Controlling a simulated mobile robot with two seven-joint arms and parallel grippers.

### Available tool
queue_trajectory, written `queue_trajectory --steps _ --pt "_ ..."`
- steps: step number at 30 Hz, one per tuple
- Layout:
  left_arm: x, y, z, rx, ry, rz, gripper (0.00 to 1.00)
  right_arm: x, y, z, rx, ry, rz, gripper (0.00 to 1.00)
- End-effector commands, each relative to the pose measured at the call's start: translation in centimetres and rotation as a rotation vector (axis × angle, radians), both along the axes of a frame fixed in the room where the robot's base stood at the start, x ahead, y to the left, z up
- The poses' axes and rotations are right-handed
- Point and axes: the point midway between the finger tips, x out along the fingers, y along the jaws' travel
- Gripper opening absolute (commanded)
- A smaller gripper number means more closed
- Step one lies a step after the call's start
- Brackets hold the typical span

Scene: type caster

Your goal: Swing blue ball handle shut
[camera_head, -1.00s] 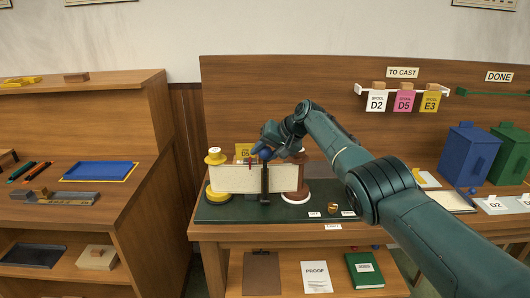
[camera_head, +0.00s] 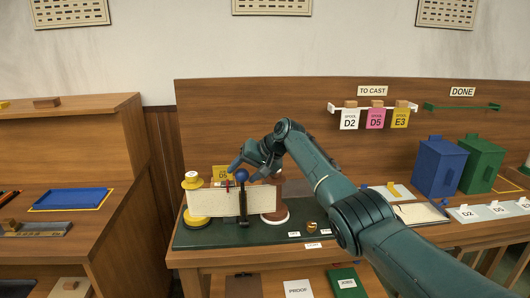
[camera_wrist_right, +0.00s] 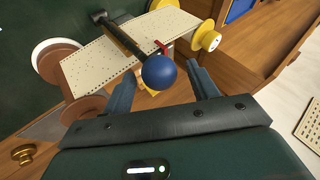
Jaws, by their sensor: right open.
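The blue ball (camera_head: 242,175) tops a black upright lever (camera_head: 243,205) in front of a cream perforated strip (camera_head: 212,201) on the caster. My right gripper (camera_head: 247,167) is open at the ball. In the right wrist view, the ball (camera_wrist_right: 160,71) shows between the two spread fingers (camera_wrist_right: 163,88), nearer the left finger. I cannot tell whether either finger touches it. The black lever (camera_wrist_right: 122,38) runs from the ball to the upper left, across the strip. My left gripper is out of view.
The caster stands on a dark green mat (camera_head: 190,237), with yellow spools (camera_head: 196,222) at left and a brown-white spool (camera_head: 276,216) at right. A small brass piece (camera_head: 311,226) lies right of it. Blue (camera_head: 437,167) and green (camera_head: 480,165) bins stand farther right.

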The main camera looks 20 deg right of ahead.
Motion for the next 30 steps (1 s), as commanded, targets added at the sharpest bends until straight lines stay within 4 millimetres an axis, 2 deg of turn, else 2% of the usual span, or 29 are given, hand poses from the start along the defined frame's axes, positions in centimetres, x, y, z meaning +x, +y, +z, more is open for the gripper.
queue_trajectory --steps 2,7,12,18,30 --pt "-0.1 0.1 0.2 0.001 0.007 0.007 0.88 -0.6 -0.5 0.7 -0.005 -0.001 -0.001 0.59" --pt "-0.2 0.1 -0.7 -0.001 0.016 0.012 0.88 -2.0 -1.7 2.5 -0.005 -0.002 -0.001 0.59" --pt "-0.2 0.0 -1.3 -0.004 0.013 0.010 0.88 -3.8 -3.3 5.1 -0.003 -0.003 -0.001 0.59" --pt "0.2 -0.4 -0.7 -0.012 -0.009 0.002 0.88 -5.4 -4.5 7.3 -0.003 0.001 -0.001 0.59" --pt "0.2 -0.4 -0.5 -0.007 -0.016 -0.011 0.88 -5.9 -4.8 8.1 -0.002 0.002 0.000 0.59"
